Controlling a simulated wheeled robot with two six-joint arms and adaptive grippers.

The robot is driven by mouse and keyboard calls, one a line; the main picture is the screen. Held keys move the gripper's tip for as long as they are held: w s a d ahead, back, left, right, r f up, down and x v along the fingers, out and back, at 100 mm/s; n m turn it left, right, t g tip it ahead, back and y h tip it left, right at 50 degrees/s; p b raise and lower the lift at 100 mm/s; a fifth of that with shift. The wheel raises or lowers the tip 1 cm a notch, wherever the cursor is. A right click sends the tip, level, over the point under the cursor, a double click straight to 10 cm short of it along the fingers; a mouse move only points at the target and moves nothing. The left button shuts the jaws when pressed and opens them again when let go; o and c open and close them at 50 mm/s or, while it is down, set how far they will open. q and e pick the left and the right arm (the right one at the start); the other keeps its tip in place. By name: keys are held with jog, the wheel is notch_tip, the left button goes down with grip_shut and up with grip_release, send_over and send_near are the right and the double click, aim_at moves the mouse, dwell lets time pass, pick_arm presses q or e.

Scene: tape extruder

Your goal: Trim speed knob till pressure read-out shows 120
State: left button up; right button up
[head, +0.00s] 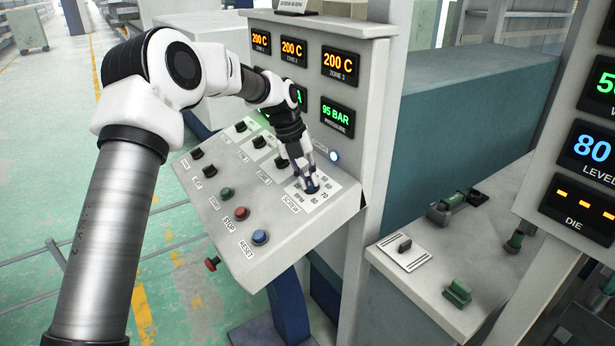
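The fingers look close against the knob's sides, but the knob is mostly hidden and contact is hard to make out. The pressure read-out (337,115) shows 95 BAR in green on the upright panel. My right gripper is not in view.
Three zone read-outs (293,51) show 200 C. Several dark knobs, a green button (227,193), a red button (241,213) and a blue reset button (260,237) sit left of the dial. A side bench (435,280) with green-handled parts stands to the right.

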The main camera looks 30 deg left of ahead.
pick_arm(q)
jog(key=o, duration=0.4)
jog(key=shift+s+f, duration=0.1)
jog(key=shift+f, duration=0.1)
jog(key=shift+c, duration=0.2)
jog(key=shift+r, duration=0.1)
jog(key=v, duration=1.2)
